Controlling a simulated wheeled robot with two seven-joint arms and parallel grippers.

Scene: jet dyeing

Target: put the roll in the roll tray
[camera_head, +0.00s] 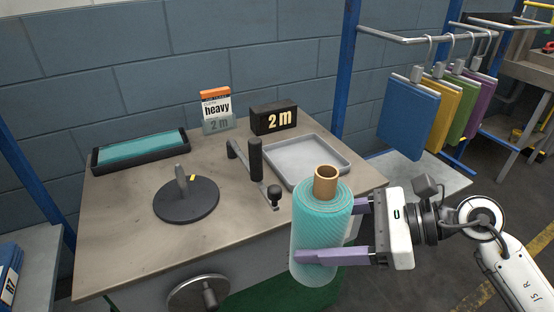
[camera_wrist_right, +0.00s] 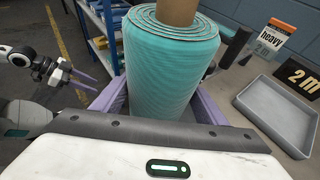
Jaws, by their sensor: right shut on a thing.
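The roll (camera_head: 322,232) is teal fabric wound on a brown tube and stands upright in the head view. My right gripper (camera_head: 330,232) is shut on it, with purple fingers around its sides, in front of the table edge. The roll (camera_wrist_right: 168,70) fills the middle of the right wrist view. A shallow grey tray (camera_head: 336,150), empty where visible, lies on the table behind the roll; its front corner is partly hidden. The tray (camera_wrist_right: 245,104) also shows at the right of the wrist view. My left gripper (camera_wrist_right: 84,80) shows small in the wrist view, fingers apart and empty.
The table (camera_head: 122,222) carries a black disc with a post (camera_head: 186,200), a lever device (camera_head: 256,165), a black tray with teal fabric (camera_head: 93,160), a "heavy" box (camera_head: 215,105) and a "2 m" block (camera_head: 273,118). Coloured samples (camera_head: 408,112) hang at right.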

